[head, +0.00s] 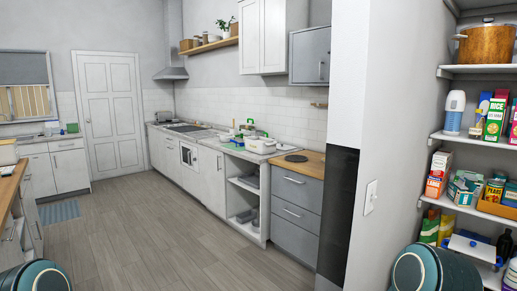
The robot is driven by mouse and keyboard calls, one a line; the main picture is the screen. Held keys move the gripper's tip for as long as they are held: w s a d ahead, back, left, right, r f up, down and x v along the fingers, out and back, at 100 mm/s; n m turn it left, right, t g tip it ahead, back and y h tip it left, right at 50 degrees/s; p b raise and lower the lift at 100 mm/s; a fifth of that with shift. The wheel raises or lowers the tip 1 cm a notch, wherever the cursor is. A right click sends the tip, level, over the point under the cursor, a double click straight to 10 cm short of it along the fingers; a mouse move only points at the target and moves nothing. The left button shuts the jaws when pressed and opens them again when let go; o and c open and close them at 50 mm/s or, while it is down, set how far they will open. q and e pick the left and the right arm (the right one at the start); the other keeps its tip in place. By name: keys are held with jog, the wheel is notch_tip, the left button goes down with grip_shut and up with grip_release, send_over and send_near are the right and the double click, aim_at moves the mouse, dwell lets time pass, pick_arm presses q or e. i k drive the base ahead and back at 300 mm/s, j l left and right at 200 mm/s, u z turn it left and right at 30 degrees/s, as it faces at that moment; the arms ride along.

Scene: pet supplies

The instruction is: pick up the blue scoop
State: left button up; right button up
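I cannot make out a blue scoop anywhere in the head view. A group of small green, white and blue items (250,138) sits on the far kitchen counter, too small to tell apart. Rounded teal and dark parts of my own arms show at the bottom left and bottom right edges. Neither of my grippers is in the picture, so I cannot see what they hold.
A long counter (214,143) runs along the back wall. Pantry shelves (487,69) with boxes and a pot (486,44) stand right, behind a white wall (390,110). A wooden-topped counter (10,186) is at left. The wooden floor (150,235) between is clear.

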aim_at(241, 144)
jog(key=i+u, duration=0.25)
jog(key=i, duration=0.45)
jog(key=i+u, duration=0.3)
jog(key=i, duration=0.4)
jog(key=i+l+u, duration=0.1)
jog(key=i+u, duration=0.3)
jog(key=i, duration=1)
jog(key=i+z, duration=0.15)
jog(key=i, duration=0.6)
jog(key=i+j+z, duration=0.2)
jog(key=i, duration=0.5)
jog(key=i+z, duration=0.7)
jog(key=i+j+z, duration=0.3)
jog(key=i+z, duration=0.35)
jog(key=i+j+z, duration=0.2)
jog(key=z, duration=0.2)
jog(key=i+j+z, duration=0.35)
jog(key=k+l, duration=0.1)
jog(key=l, duration=0.05)
